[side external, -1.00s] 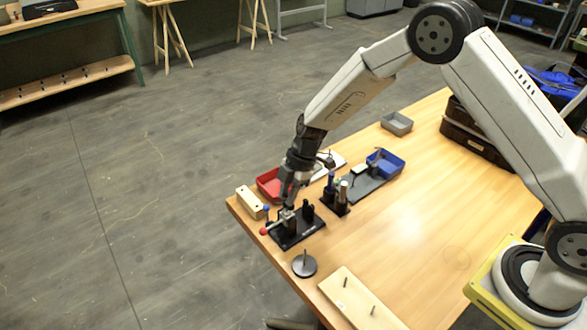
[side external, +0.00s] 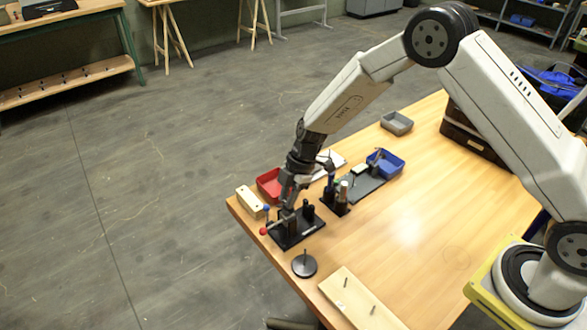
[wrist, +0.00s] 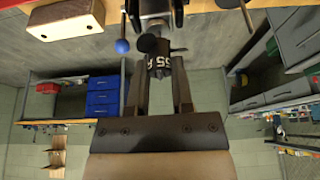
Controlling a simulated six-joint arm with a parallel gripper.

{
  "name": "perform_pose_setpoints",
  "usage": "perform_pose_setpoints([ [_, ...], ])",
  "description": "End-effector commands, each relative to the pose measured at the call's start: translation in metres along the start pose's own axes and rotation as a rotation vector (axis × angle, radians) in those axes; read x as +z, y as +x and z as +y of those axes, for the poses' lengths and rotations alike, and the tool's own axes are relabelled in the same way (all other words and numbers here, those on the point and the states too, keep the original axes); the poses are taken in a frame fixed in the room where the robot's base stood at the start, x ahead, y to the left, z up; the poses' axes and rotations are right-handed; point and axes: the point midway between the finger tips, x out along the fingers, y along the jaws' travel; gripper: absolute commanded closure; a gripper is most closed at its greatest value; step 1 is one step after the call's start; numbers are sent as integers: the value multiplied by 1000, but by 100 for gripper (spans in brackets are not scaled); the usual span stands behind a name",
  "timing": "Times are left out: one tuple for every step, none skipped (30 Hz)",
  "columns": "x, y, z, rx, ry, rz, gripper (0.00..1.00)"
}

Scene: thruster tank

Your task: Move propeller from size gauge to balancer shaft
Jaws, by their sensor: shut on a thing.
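In the wrist view my gripper (wrist: 160,88) is shut on a small dark propeller (wrist: 153,45), whose black hub bears white characters. In the side view my gripper (side external: 287,208) points down at the left part of a black plate fixture (side external: 310,228) with short black posts and red and blue balls, seemingly the size gauge. The propeller is too small to make out there, and I cannot tell whether it touches the fixture. A round dark base with a thin upright pin (side external: 305,263), possibly the balancer shaft, stands just in front of the fixture.
A pale board with two pins (side external: 345,290) lies at the table's front edge. A red bin (side external: 268,184), a wooden block (side external: 249,200) and a black holder with upright cylinders (side external: 338,204) crowd the fixture. A blue bin (side external: 388,163) stands behind. The table's middle right is clear.

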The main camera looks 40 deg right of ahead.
Motion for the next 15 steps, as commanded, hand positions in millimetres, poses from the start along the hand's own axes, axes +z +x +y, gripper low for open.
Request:
perform_pose_setpoints([
  [0, 1, 0, 0, 0, 0, 100],
  [1, 2, 0, 0, 0, 0, 100],
  [1, 2, 0, 0, 0, 0, 100],
  [1, 3, 0, 0, 0, 0, 100],
  [1, 3, 0, 0, 0, 0, 100],
  [2, 4, 0, 0, 0, 0, 100],
  [2, 5, 0, 1, 0, 0, 100],
  [2, 5, 0, 1, 0, 0, 100],
  [2, 6, 0, 1, 0, 0, 100],
  [3, 7, 0, 1, 0, 0, 100],
  [3, 7, 0, 1, 1, 0, 100],
  [3, 8, 0, 1, 1, 0, 100],
  [4, 9, 0, 1, 1, 0, 100],
  [4, 9, 0, 1, 1, 0, 100],
  [4, 10, 0, 1, 1, 0, 100],
])
